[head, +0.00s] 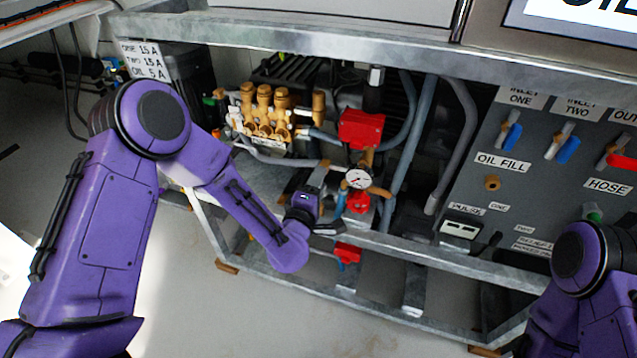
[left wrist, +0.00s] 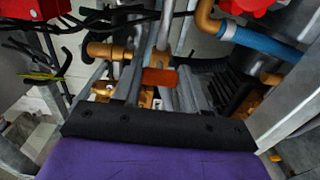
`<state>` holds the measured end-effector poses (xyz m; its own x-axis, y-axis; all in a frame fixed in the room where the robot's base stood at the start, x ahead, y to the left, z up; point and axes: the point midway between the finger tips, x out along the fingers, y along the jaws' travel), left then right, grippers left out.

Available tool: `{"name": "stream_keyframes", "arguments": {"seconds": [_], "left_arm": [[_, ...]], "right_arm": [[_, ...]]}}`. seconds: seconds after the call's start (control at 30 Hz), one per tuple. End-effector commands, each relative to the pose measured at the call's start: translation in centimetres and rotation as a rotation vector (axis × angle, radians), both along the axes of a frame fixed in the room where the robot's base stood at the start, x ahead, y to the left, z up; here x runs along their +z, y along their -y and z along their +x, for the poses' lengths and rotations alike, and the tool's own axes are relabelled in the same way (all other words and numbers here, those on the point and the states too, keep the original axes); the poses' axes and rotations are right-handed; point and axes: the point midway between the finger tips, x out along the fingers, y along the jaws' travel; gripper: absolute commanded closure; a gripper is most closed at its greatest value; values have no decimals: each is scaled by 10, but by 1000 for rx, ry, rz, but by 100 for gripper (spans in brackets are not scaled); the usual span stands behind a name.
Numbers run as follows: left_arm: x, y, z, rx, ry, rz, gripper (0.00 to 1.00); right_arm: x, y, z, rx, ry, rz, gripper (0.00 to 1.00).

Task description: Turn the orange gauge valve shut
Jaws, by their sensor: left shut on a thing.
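The orange gauge valve handle (left wrist: 160,77) shows in the left wrist view as a small flat orange piece on brass fittings. My left gripper (left wrist: 156,84) is shut on it, with a grey finger on either side. In the head view my left gripper (head: 328,204) reaches in from the left, just beside the white round gauge (head: 358,178). There the handle is hidden or too small to make out. My right arm shows at the lower right of the head view, but its gripper is out of view.
A red part (head: 361,128) stands above the gauge, and a red knob (head: 358,202) below it. A brass pump head (head: 265,105) is at the upper left. The galvanised frame rail (head: 430,258) runs in front. A labelled control panel (head: 530,190) is at the right.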

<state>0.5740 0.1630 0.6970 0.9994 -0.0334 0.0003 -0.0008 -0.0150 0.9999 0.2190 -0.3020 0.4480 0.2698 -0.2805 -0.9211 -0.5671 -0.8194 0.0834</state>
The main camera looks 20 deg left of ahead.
Motion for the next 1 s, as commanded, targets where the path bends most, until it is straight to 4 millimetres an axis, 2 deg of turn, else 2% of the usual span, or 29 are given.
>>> {"name": "stream_keyframes", "arguments": {"seconds": [0.13, 0.17, 0.2, 0.23, 0.57, 0.67, 0.9, 1.0], "left_arm": [[-1, 0, -1, -2, -3, 3, 88], [-1, 0, -1, -2, -3, 3, 51], [-1, 0, -1, -2, -3, 3, 38], [-1, 0, -1, -2, -3, 3, 32], [-1, 1, -5, -3, -2, 1, 32], [-2, 1, -21, -5, -4, 2, 32], [-3, -1, -78, -6, -4, 3, 32], [-2, -2, -94, -5, -3, 2, 32]], "right_arm": [[0, 0, 0, 0, 0, 0, 57], [0, 0, 0, 0, 0, 0, 57], [0, 0, 0, 0, 0, 0, 57], [0, 0, 0, 0, 0, 0, 57], [-1, 0, 0, 0, 0, 0, 57], [-2, 0, 0, 0, 0, 0, 57], [-9, 0, 0, 0, 0, 0, 57], [-11, 0, 0, 0, 0, 0, 57]]}}
